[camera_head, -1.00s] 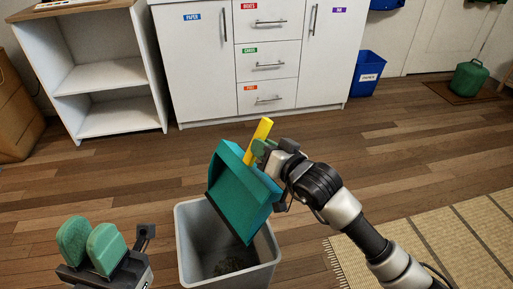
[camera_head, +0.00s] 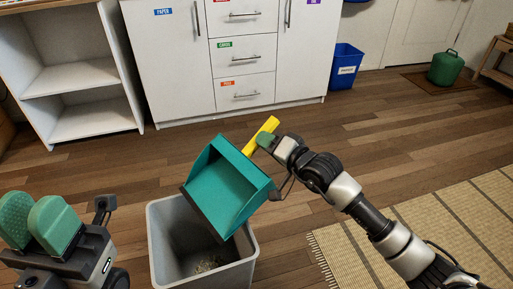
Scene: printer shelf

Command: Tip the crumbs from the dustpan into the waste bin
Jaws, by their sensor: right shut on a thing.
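The teal dustpan (camera_head: 226,188) with a yellow handle (camera_head: 262,135) is tilted above the grey waste bin (camera_head: 163,248). Its open front edge points down and left, over the bin's opening. The pan's visible inside looks bare. My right gripper (camera_head: 265,142) is shut on the yellow handle. Crumbs (camera_head: 208,263) lie in a small heap on the bin's floor. My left gripper (camera_head: 36,222) has green finger pads close together, with nothing visible between them. It is left of the bin, apart from it.
A white cabinet with labelled drawers (camera_head: 244,55) and an open white shelf (camera_head: 82,77) stand at the back. A blue bin (camera_head: 346,68) and a green canister (camera_head: 446,68) are at the back right. A woven mat (camera_head: 440,225) covers the right floor.

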